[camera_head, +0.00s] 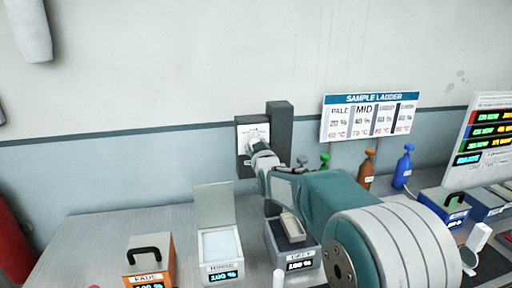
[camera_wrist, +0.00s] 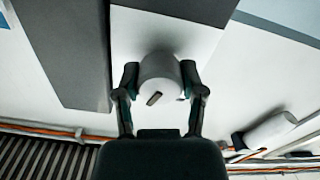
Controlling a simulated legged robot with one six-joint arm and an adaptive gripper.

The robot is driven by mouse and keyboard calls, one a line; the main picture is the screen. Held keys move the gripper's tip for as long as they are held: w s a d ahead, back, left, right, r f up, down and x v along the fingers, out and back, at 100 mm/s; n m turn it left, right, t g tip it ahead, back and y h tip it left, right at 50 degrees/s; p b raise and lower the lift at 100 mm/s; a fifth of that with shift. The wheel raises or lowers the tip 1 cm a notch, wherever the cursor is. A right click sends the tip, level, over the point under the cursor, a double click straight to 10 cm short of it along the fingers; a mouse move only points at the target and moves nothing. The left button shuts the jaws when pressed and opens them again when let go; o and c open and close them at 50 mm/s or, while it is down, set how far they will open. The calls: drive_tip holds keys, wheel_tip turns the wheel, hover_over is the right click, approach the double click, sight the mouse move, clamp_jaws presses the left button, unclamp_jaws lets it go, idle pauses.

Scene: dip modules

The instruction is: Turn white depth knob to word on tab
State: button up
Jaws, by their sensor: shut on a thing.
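The white knob (camera_wrist: 160,72) sits between the two fingers of my gripper (camera_wrist: 159,92) in the wrist view, with a finger against each side. A short dark mark shows on the knob's face. In the head view my gripper (camera_head: 257,148) reaches a white dial plate (camera_head: 253,130) on a dark wall box, and covers most of the knob. The plate's markings are too small to read. I cannot tell which tab bears the word.
A dark grey post (camera_head: 280,128) stands beside the dial. A sample ladder sign (camera_head: 368,117) hangs on the wall at right. Several bottles, including a blue one (camera_head: 403,166), and labelled modules, including an open-lidded one (camera_head: 218,244), stand on the metal bench (camera_head: 85,238).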

drive_tip(key=n, duration=0.6)
drive_tip(key=shift+n, duration=0.3)
drive_tip(key=n, duration=0.5)
drive_tip(key=shift+f+n, duration=0.1)
drive_tip(key=shift+n, duration=0.2)
drive_tip(key=o, duration=1.1)
drive_tip(key=shift+a, duration=0.1)
drive_tip(key=shift+o, duration=0.2)
drive_tip(key=shift+a, duration=0.1)
drive_tip(key=shift+s+d, duration=0.25)
drive_tip(key=shift+s, duration=0.2)
drive_tip(key=v, duration=1)
drive_tip(key=shift+s, duration=0.45)
